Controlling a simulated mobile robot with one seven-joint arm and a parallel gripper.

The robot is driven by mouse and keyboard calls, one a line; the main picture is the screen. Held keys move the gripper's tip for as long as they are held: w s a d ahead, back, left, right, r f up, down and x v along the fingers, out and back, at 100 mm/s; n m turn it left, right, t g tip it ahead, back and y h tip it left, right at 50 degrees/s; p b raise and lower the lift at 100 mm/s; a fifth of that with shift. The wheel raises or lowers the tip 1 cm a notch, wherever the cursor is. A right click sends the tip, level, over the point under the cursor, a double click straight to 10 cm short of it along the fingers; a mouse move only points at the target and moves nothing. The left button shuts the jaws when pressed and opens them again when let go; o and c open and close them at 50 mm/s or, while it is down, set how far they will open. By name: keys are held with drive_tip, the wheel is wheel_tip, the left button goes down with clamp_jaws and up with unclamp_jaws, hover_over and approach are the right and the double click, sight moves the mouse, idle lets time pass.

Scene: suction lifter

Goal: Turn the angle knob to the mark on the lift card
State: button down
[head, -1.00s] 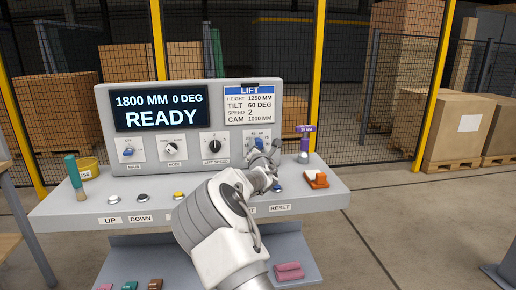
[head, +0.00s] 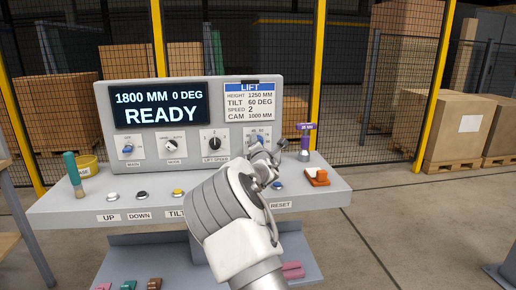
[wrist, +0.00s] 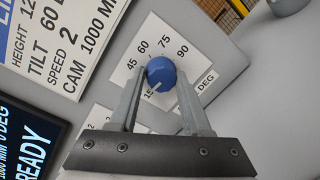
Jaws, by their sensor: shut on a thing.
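The blue angle knob (wrist: 160,72) sits on a white scale plate (wrist: 126,62) marked 15, 45, 60, 75 and 90. Its white pointer line is at the lower left, near the 15. My gripper (wrist: 162,82) is shut on the knob, one finger on each side. In the head view my gripper (head: 264,155) is at the panel's right knob and covers most of it. The lift card (head: 250,102) reads height 1250 mm, tilt 60 deg, speed 2, cam 1000 mm. The display (head: 160,107) reads 1800 MM, 0 DEG, READY.
To the left on the panel are the lift speed knob (head: 214,142), mode knob (head: 171,144) and main switch (head: 128,148). Push buttons line the desk (head: 95,205). A purple-topped device (head: 305,142) and an orange item (head: 317,175) stand at right.

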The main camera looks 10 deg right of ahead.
drive_tip(key=m+b, duration=0.1)
drive_tip(key=m, duration=0.5)
drive_tip(key=m+y+b, duration=0.1)
drive_tip(key=m, duration=0.5)
drive_tip(key=m+y+b, duration=0.1)
drive_tip(key=m+b, duration=0.1)
drive_tip(key=m, duration=0.4)
drive_tip(key=shift+d+f+m+g, duration=0.15)
drive_tip(key=shift+f+m+g, duration=0.1)
drive_tip(key=shift+m+g, duration=0.15)
idle(0.5)
drive_tip(key=shift+c, duration=2)
unclamp_jaws()
drive_tip(key=shift+r+y, duration=0.2)
drive_tip(key=shift+y, duration=0.1)
drive_tip(key=shift+s, duration=0.1)
